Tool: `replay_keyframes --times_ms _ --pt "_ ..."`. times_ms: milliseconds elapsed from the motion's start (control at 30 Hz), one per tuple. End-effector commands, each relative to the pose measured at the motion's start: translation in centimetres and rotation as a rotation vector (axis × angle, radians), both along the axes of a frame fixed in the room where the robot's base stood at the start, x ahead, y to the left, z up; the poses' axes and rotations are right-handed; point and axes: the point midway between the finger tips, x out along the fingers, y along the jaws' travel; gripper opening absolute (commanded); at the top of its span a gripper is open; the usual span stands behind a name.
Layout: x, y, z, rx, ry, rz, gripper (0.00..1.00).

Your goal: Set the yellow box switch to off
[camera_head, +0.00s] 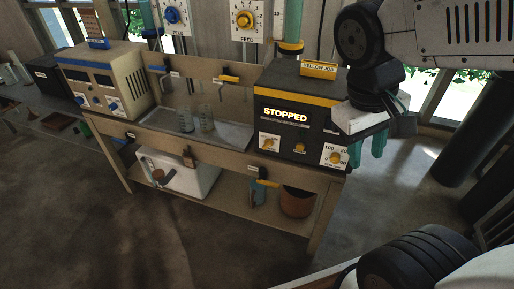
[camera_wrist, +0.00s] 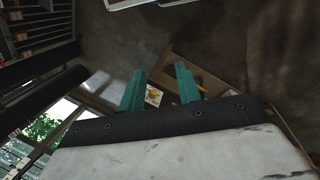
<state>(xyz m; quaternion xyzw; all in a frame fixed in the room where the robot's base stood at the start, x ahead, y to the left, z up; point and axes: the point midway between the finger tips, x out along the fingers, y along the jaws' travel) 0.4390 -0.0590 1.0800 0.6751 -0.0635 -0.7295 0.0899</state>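The yellow box (camera_head: 300,106) is a dark box with a yellow band and a yellow label on top, standing at the right end of the wooden bench. Its lit display reads STOPPED. Below it are a left yellow knob (camera_head: 268,143) on a white plate, a small middle yellow knob (camera_head: 299,148) and a right yellow dial (camera_head: 334,158) marked 100 and 200. The knobs' exact settings are too small to read. My gripper (camera_head: 365,158) is beside the box's right front corner, its teal fingers apart and empty. In the wrist view the open fingers (camera_wrist: 160,68) flank a white plate with a yellow knob (camera_wrist: 153,96).
A beige box (camera_head: 120,78) with blue knobs stands at the bench's left end. Two glass beakers (camera_head: 186,120) stand in a metal tray (camera_head: 222,134) between the boxes. A white cooler (camera_head: 180,176) and a brown pot (camera_head: 297,202) sit on the lower shelf. The floor in front is clear.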

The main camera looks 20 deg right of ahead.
Motion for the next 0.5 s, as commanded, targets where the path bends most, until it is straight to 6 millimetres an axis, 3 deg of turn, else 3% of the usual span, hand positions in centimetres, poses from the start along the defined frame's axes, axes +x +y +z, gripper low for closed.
replay_keyframes --times_ms 267,500 --pt "5.9 -3.6 -3.0 -0.435 0.255 0.145 0.34" --pt "13.0 -3.9 -6.1 -0.819 0.34 0.352 0.34"
